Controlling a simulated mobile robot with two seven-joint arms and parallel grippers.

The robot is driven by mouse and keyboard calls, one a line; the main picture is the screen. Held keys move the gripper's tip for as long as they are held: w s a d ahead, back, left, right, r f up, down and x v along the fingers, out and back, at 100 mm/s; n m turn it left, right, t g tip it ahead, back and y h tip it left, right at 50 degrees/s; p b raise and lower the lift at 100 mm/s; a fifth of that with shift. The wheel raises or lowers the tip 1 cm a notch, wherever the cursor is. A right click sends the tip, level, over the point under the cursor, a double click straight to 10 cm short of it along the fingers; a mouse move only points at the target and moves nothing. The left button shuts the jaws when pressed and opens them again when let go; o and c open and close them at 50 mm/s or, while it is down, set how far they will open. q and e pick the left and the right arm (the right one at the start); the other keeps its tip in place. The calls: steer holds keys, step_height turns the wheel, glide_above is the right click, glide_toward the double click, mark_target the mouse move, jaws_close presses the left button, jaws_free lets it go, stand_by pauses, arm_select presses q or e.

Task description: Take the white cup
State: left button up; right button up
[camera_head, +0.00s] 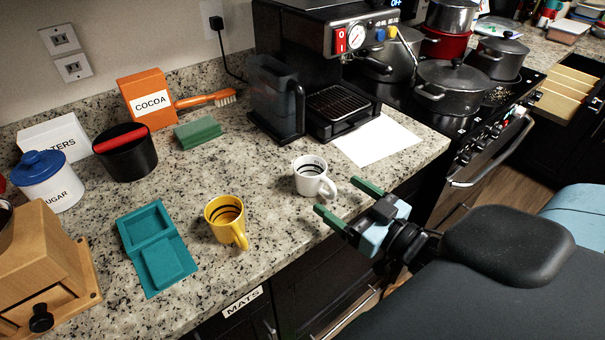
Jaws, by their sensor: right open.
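The white cup (311,177) stands upright on the granite counter, near its front edge, with dark bands inside and its handle toward the lower right. My right gripper (340,202) is open, with green fingertips, just to the right and front of the cup. One finger lies below the cup's handle and the other to its right. The jaws look empty, and I cannot tell whether a finger touches the handle. My left gripper is not in view.
A yellow cup (224,219) stands left of the white cup, beside a teal tray (158,249). A coffee machine (320,75) and white paper (376,138) are behind. The granite counter (265,160) is bare between the cups and the green sponge (197,133).

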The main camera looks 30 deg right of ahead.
mark_target(336, 191)
steer(key=shift+r, duration=0.1)
steer(key=shift+w+a, duration=0.1)
steer(key=shift+w, duration=0.65)
steer(key=shift+w+a, duration=0.1)
steer(key=shift+w, duration=0.3)
steer(key=shift+w+r, duration=0.15)
steer(key=shift+w, duration=0.2)
steer(key=w, duration=0.2)
steer(key=w+p, duration=0.1)
steer(key=shift+w+a+r, duration=0.15)
steer(key=shift+a+r, duration=0.1)
steer(key=shift+a, duration=0.05)
steer(key=shift+w+a+f, duration=0.1)
steer(key=shift+w, duration=0.4)
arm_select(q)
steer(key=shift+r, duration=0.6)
